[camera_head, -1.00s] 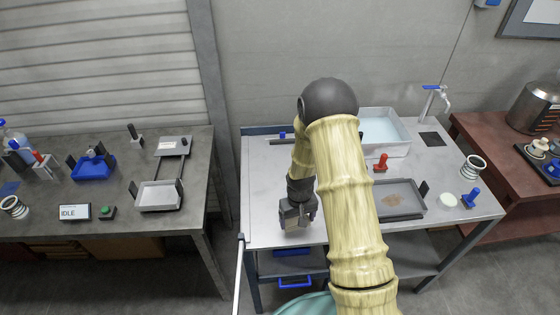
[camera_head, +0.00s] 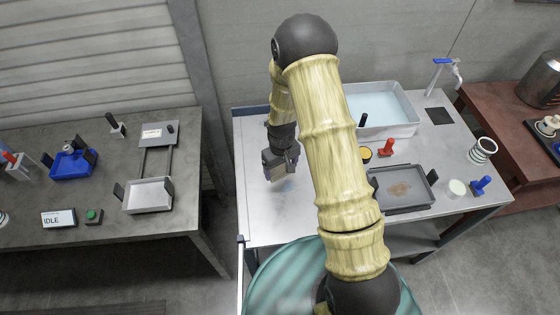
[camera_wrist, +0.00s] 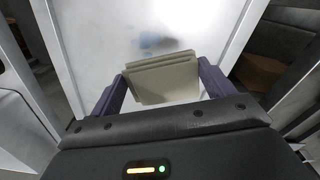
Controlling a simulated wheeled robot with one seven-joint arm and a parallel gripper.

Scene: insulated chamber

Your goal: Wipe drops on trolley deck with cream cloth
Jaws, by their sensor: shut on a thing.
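My gripper (camera_head: 282,172) is shut on the cream cloth (camera_wrist: 162,80), a folded pad held between the two fingers in the wrist view. The gripper hangs over the left part of the trolley deck (camera_head: 258,215). A faint bluish patch of drops (camera_head: 286,185) lies on the deck close beside the cloth in the head view. In the wrist view the blue drops (camera_wrist: 152,40) show just beyond the cloth's far edge, with a greyish smear near them. I cannot tell whether the cloth touches the deck. My arm hides the middle of the deck.
A grey tray with a brown stain (camera_head: 408,204), a red-handled tool (camera_head: 386,148), a white basin of water (camera_head: 412,126), a pale round pad (camera_head: 457,188) and a blue-handled tool (camera_head: 482,185) occupy the deck's right side. A grey bench (camera_head: 190,222) stands left across a gap.

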